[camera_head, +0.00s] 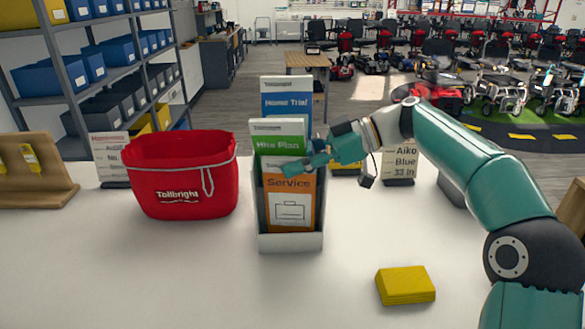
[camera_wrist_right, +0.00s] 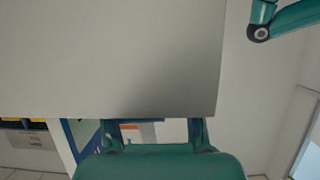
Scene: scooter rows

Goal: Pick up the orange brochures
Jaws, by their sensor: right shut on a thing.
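The orange "Service" brochures (camera_head: 290,204) stand upright in the front of a white tiered holder (camera_head: 290,242) at the middle of the table. Green "Hike Plan" brochures (camera_head: 278,131) and blue "Home Trial" brochures (camera_head: 286,100) stand behind them. My right gripper (camera_head: 291,168) comes in from the right and is shut on the top of the orange brochures, covering part of their upper edge. In the right wrist view, its fingers (camera_wrist_right: 153,132) show at the bottom, with a small orange-and-white patch between them. My left gripper is not in view.
A red "Tollbright" bag (camera_head: 183,178) stands left of the holder. A yellow block (camera_head: 405,285) lies at the front right. A wooden stand (camera_head: 35,172) is at the far left, and a sign card (camera_head: 401,164) stands behind my right arm. The front of the table is mostly clear.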

